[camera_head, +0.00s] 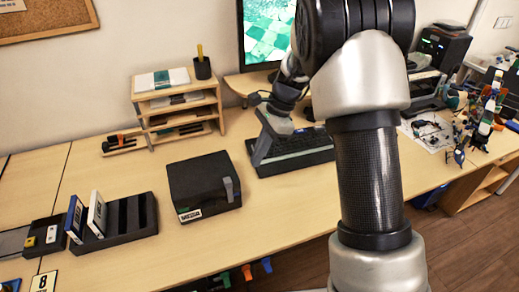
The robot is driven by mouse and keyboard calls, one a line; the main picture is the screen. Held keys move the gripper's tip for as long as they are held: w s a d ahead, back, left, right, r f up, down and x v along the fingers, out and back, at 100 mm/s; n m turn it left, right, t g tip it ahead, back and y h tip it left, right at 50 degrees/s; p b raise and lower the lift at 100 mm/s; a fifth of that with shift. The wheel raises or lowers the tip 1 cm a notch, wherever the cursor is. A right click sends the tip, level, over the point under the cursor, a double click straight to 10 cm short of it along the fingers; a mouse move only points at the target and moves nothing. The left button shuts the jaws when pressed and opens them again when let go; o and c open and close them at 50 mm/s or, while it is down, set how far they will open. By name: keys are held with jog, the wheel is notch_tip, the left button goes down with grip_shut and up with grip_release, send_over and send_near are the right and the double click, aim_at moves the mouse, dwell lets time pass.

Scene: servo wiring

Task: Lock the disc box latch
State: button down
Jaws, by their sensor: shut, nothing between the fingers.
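The black disc box (190,182) sits on the desk left of centre, its lid down flat. It has a pale label on its front. A grey upright latch piece (229,189) shows at the box's right front; I cannot tell from here whether it is locked. My gripper (257,160) is right of the box and a little beyond it, in front of the keyboard, pointing down. It is shut and empty, and appears apart from the box. My arm covers part of the desk on the right.
A black slotted rack (128,216) with two upright cases stands left of the box. A wooden shelf unit (180,108) stands behind it. A dark keyboard (300,150) lies behind my gripper. The desk in front of the box is clear.

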aim_at(228, 180)
jog(key=s+a+f, duration=0.1)
jog(key=a+f, duration=0.3)
jog(key=a, duration=0.1)
jog(key=shift+s+a+f+b, duration=0.2)
jog(key=shift+s+a+b, duration=0.05)
jog(key=shift+s+b, duration=0.1)
jog(key=shift+s+a+r+p, duration=0.1)
jog(key=shift+s+a+p, duration=0.2)
jog(key=shift+a, duration=0.35)
jog(key=shift+s+a+r+p, duration=0.1)
jog(key=shift+a+p, duration=0.25)
jog(key=shift+a, duration=0.25)
jog(key=shift+a+f, duration=0.15)
